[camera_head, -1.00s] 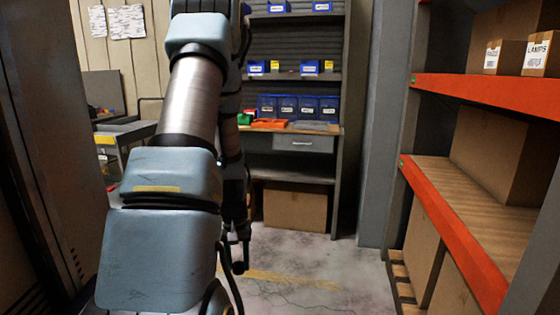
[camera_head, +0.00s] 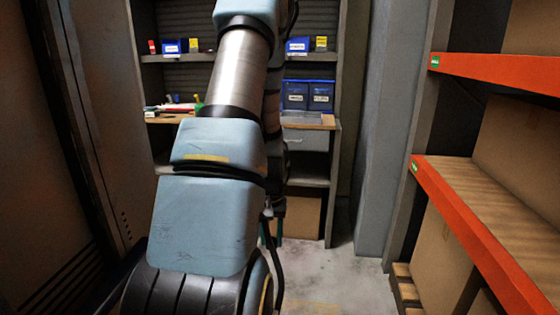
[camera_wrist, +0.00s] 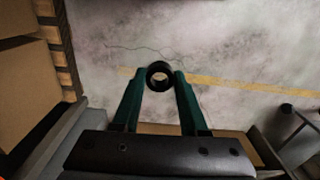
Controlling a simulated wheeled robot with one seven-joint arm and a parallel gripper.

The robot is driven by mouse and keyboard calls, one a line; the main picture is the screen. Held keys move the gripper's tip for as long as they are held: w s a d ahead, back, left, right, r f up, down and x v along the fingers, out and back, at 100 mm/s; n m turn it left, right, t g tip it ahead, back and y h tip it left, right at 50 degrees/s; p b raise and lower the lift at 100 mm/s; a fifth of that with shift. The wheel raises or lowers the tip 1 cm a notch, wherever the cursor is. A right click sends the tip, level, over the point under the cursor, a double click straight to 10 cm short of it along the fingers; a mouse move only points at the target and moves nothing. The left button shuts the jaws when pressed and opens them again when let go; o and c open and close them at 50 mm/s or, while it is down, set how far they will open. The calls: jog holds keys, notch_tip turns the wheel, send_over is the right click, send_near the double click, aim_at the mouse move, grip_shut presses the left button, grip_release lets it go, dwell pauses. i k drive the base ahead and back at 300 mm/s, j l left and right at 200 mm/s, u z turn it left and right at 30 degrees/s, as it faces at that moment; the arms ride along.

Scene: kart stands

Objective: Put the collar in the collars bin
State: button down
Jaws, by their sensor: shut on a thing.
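The collar (camera_wrist: 151,71) is a small black ring. In the wrist view, my gripper (camera_wrist: 160,80) is shut on it, with one teal finger on each side and the ring at the fingertips above the floor. In the head view, my gripper hangs low in front of the bench, partly hidden by my arm, and the collar cannot be made out. Blue bins (camera_head: 294,96) with white labels stand on the bench's back, and more blue bins (camera_head: 172,47) sit on the shelf above. The labels are too small to read, so I cannot tell which is the collars bin.
The bench (camera_head: 326,121) has a drawer, with a cardboard box (camera_head: 301,217) below. An orange-edged rack (camera_head: 470,232) with cartons stands close on the right. A tall dark panel (camera_head: 98,120) is close on the left. Floor (camera_head: 340,270) is clear between them.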

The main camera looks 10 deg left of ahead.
aim_at(180, 54)
jog(key=i+j+u, duration=0.15)
jog(key=i+u, duration=0.25)
jog(key=i, duration=0.2)
jog(key=i+u, duration=0.4)
jog(key=i, duration=0.15)
jog(key=i+l+u, duration=0.35)
jog(key=i, duration=0.2)
jog(key=i+j, duration=0.05)
